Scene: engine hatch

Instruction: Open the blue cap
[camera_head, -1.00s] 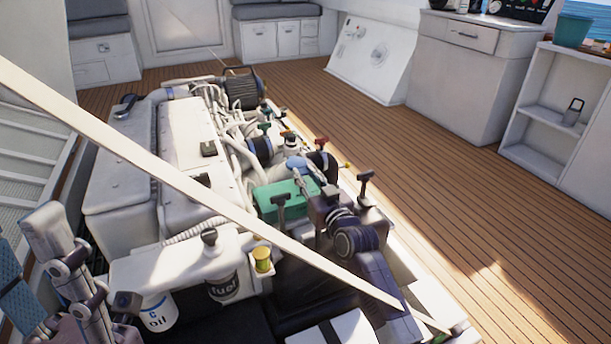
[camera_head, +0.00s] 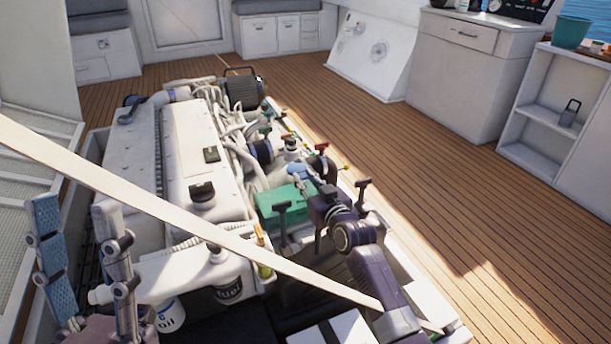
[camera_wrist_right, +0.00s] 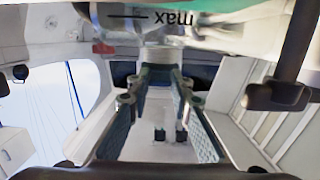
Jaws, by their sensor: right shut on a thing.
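The light blue cap (camera_head: 298,169) is on top of the green-filled tank (camera_head: 283,204) in the middle of the engine bay. My right gripper (camera_head: 318,184) reaches in from the right at cap height. In the right wrist view its fingertips (camera_wrist_right: 160,72) are closed together at the neck of the tank (camera_wrist_right: 215,22), which appears upside down with a "max" mark. The fingers hide most of what they hold there. My left gripper (camera_head: 80,215) is at the far left, fingers spread, empty and away from the cap.
A pale plank-like bar (camera_head: 180,210) crosses the view. Wooden deck (camera_head: 500,250) at right is clear.

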